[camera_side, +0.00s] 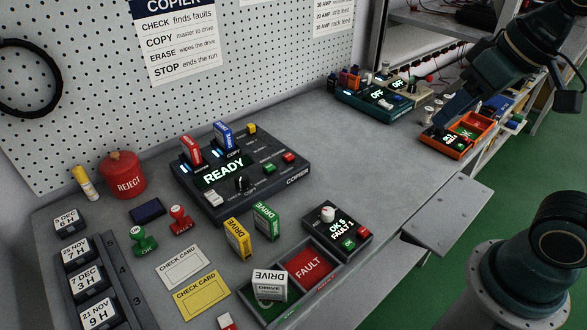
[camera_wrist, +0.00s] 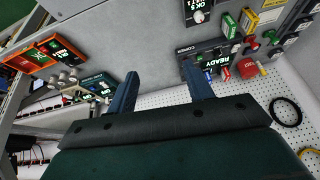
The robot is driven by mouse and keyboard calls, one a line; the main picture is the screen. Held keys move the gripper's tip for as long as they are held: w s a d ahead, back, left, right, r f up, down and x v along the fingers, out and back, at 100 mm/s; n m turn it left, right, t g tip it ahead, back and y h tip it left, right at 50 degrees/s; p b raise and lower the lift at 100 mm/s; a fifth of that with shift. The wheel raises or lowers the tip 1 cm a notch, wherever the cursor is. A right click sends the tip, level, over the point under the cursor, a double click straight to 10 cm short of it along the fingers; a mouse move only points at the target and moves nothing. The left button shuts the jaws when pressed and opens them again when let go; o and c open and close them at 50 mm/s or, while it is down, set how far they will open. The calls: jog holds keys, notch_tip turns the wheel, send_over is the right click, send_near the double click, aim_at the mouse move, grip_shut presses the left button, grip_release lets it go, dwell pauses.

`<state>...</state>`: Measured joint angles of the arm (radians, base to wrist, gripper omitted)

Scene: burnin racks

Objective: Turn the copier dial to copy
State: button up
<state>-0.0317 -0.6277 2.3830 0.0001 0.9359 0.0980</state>
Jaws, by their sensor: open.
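The copier (camera_side: 285,185) is a dark box on the grey bench in the side view, with a lit READY display (camera_side: 223,170). My gripper (camera_wrist: 161,82) is open and empty. In the side view it is at the upper right, far from the copier, above the orange tray.
The orange tray (camera_side: 460,152) and a teal unit reading OFF (camera_side: 376,108) are at the bench's far end. The bench between copier and teal unit is clear.

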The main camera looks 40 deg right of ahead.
jog(key=w+a+r+m+g, duration=0.1)
jog(key=w+a+r, duration=0.1)
jog(key=w, duration=0.3)
jog(key=w+a+r+m+g, duration=0.1)
jog(key=w+a, duration=0.1)
jog(key=w, duration=0.4)
jog(key=m+g, duration=0.3)
jog(key=m, duration=0.3)
send_over(241, 177)
notch_tip(241, 177, down, 12)
jog(key=shift+f, duration=0.2)
notch_tip(241, 177, down, 14)
jog(key=shift+r, duration=0.25)
jog(key=c, duration=1)
